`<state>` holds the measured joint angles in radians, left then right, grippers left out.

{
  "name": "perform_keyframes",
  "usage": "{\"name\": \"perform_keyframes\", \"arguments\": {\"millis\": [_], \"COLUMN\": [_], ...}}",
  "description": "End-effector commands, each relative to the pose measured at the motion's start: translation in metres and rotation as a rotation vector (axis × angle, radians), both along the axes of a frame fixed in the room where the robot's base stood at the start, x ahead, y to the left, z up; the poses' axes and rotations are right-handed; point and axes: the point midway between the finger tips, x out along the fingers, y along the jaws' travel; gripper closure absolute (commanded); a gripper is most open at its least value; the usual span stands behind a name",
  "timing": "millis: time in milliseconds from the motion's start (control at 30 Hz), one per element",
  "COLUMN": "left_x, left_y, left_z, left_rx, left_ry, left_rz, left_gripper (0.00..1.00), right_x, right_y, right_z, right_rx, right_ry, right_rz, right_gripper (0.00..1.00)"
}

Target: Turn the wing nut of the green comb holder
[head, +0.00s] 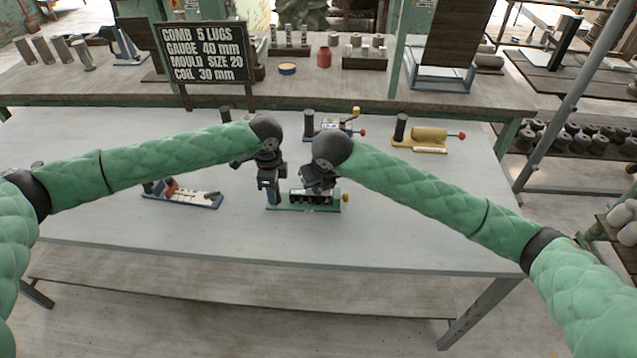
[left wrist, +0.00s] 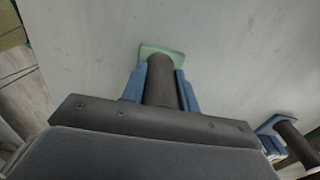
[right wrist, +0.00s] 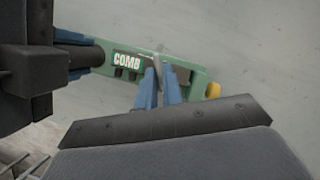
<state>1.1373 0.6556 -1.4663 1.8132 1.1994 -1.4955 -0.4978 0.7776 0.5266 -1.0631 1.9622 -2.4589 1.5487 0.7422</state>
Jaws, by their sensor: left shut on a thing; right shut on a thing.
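The green comb holder (head: 322,209) stands on the grey table, with a dark upright post at its left end and a yellow knob (head: 346,197) at its right. My left gripper (head: 272,195) is shut around the post (left wrist: 160,80), its blue fingers on either side; the green base (left wrist: 150,49) shows beyond. My right gripper (head: 318,187) is over the holder's middle. In the right wrist view its blue fingers (right wrist: 165,88) are shut on a thin grey upright piece (right wrist: 156,68), apparently the wing nut, beside the "COMB" label (right wrist: 127,60). The fingers partly hide it.
A blue-based holder (head: 205,202) lies left on the table. Another blue one (head: 328,132) and a yellow one (head: 428,150) stand behind. A dark sign (head: 203,53) reads comb 5 lugs, gauge 40 mm, mould size 20, coil 30 mm. The table front is clear.

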Motion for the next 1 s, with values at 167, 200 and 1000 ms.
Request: {"name": "perform_keyframes", "arguments": {"millis": [167,200,1000], "left_x": [-0.0008,-0.0008,-0.0007], "left_y": [-0.0009,-0.0009,-0.0008], "left_z": [0.0001,0.0001,0.0001], "left_rx": [-0.001,-0.001,-0.001], "left_ry": [0.001,0.001,0.001], "left_rz": [-0.002,-0.002,-0.001], "left_gripper": [1.0,1.0,1.0], "right_x": [-0.0004,-0.0002,0.0], "right_y": [0.002,0.002,0.0021], "right_z": [0.0002,0.0002,0.0007], "right_rx": [0.001,0.002,0.001], "right_ry": [0.001,0.0,-0.002], "right_rz": [-0.109,-0.13,-0.237], "right_gripper": [1.0,1.0,0.9]}}
